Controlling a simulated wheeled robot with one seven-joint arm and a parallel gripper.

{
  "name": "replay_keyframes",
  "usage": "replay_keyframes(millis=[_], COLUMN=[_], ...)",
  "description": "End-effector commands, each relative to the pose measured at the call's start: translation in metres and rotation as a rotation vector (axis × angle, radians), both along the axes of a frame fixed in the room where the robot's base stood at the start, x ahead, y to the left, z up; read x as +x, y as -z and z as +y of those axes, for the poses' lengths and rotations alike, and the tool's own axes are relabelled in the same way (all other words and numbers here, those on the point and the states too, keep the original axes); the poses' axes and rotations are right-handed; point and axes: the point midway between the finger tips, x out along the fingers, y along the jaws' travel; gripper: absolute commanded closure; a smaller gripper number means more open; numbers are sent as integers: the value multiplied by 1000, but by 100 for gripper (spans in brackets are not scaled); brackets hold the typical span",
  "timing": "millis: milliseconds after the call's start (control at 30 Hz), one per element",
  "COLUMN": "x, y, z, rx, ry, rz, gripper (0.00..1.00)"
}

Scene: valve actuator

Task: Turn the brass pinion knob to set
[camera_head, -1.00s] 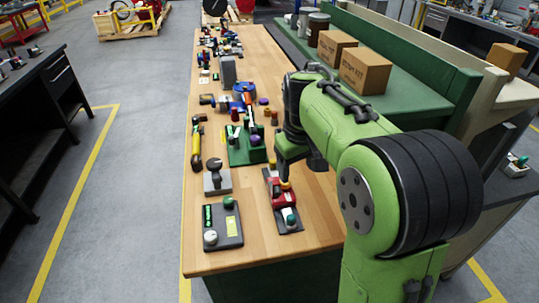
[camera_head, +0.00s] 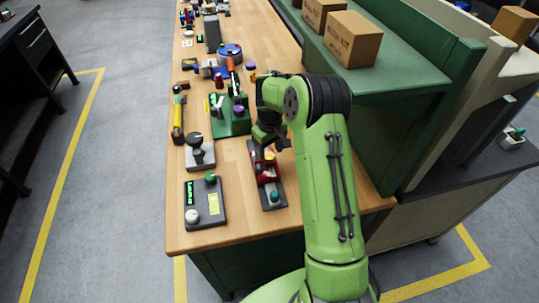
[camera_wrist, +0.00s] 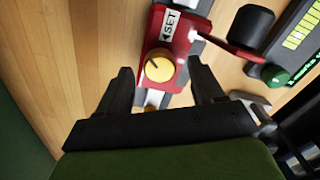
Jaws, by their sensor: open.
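The brass pinion knob (camera_wrist: 159,67) is a round yellow disc with a dark pointer line, on the red valve actuator body (camera_wrist: 190,35) in the wrist view. A white SET label (camera_wrist: 170,24) with an arrow is beside it on the red body. The actuator (camera_head: 265,170) stands on the front right of the bench in the head view. My gripper (camera_wrist: 160,80) is open, with one dark finger on either side of the knob in the picture. I cannot tell whether either finger touches it. In the head view my gripper (camera_head: 268,140) is above the actuator's far end.
A black-handled lever (camera_wrist: 248,27) juts from the red body. A dark panel box (camera_head: 205,203) with knobs lies to the left on the wooden bench. A grey block with a black knob (camera_head: 199,151) and a green fixture (camera_head: 230,118) stand farther back.

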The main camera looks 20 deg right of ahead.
Motion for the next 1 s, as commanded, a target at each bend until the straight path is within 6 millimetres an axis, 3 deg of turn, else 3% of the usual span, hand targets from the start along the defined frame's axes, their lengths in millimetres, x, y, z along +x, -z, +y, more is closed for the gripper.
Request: replay_keyframes(millis=[133, 400, 767, 1000], x=[0, 0, 0, 0], y=[18, 20, 20, 20], z=[0, 0, 0, 0], rx=[0, 0, -1, -1], ry=[1, 0, 1, 17], rz=[2, 0, 0, 0], gripper=[33, 33, 87, 89])
